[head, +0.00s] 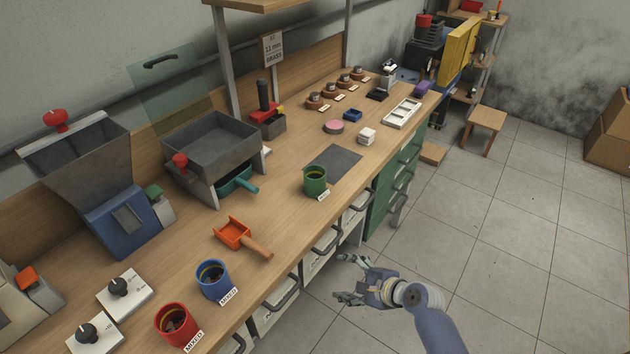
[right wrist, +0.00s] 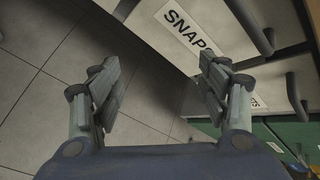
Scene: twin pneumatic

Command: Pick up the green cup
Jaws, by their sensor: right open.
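The green cup (head: 315,180) stands upright on the wooden workbench near its front edge, with a small white label at its foot, in the head view. My right gripper (head: 342,291) is open and empty, below and in front of the bench edge, over the tiled floor and apart from the cup. In the right wrist view its two fingers (right wrist: 160,85) are spread, with floor and drawer fronts beyond them. The cup does not show in the right wrist view. My left gripper is not in view.
A grey mat (head: 334,164) lies right behind the cup. An orange scoop (head: 235,234), a blue cup (head: 212,280) and a red cup (head: 176,325) are to its left. A teal scoop (head: 238,181) is behind left. Drawer handles (head: 327,243) stick out below the bench edge.

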